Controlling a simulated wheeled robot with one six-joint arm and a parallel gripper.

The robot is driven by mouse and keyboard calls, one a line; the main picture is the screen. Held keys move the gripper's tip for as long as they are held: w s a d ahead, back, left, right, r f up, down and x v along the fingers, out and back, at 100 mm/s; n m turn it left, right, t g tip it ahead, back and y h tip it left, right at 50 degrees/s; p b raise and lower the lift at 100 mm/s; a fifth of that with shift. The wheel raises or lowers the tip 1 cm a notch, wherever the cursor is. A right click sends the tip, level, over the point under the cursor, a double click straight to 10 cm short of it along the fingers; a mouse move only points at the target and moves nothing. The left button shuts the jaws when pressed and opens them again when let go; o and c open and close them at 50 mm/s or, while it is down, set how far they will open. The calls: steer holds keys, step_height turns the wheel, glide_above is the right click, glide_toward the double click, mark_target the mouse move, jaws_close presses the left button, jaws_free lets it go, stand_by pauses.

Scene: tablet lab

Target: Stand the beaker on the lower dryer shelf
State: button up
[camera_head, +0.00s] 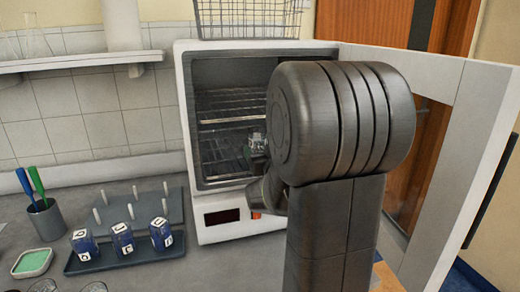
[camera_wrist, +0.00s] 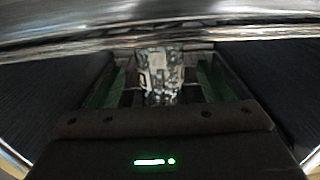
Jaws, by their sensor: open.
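The clear glass beaker (camera_head: 257,142) is inside the open dryer (camera_head: 187,130), near the level of the lower shelf (camera_head: 220,158). My arm covers part of it and of the shelf's right side. In the wrist view the beaker (camera_wrist: 160,70) stands between the two green-lined fingers of my gripper (camera_wrist: 161,83). Dark gaps show on both sides, so the fingers are open around it and apart from it. The beaker looks upright; its contact with the shelf is hard to make out.
The upper wire shelf (camera_head: 232,103) lies above the beaker. The dryer door (camera_head: 450,170) stands open at the right. A wire basket (camera_head: 248,18) sits on top. A tray with blue labelled bottles (camera_head: 122,240), a peg rack (camera_head: 137,212) and a pen cup (camera_head: 46,219) are at the left.

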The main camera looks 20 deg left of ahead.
steer(key=b+v, duration=0.1)
steer(key=v, duration=0.8)
steer(key=shift+c, duration=0.2)
stand_by(0.8)
